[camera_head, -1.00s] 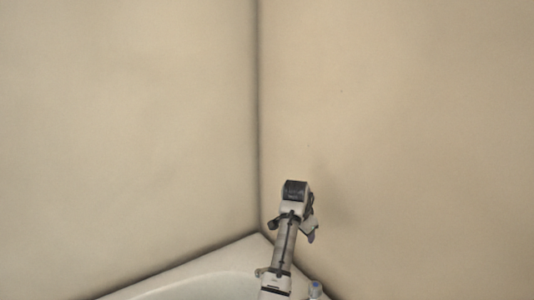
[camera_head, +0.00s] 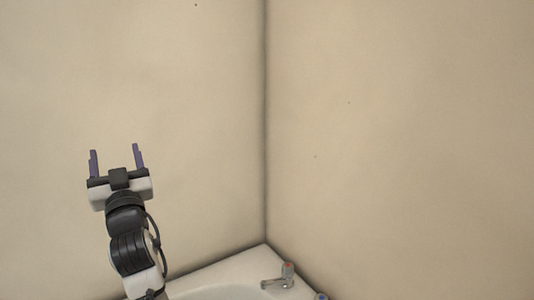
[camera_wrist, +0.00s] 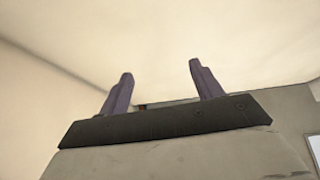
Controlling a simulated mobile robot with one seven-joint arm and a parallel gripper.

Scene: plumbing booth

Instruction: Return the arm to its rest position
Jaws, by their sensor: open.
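My gripper (camera_head: 116,162) is at the left of the head view, in front of the left wall, with its two purple fingers pointing up. The fingers are spread apart and nothing shows between them. My arm rises to it from the bottom edge. In the wrist view my gripper (camera_wrist: 160,88) shows its two spread fingers against pale wall surfaces, with no object between them.
A white corner basin (camera_head: 240,271) stands at the bottom, with a chrome tap (camera_head: 281,279) bearing a red mark on its right side. A blue-topped item (camera_head: 321,297) is partly cut off beside it. Bare beige walls meet in a corner behind.

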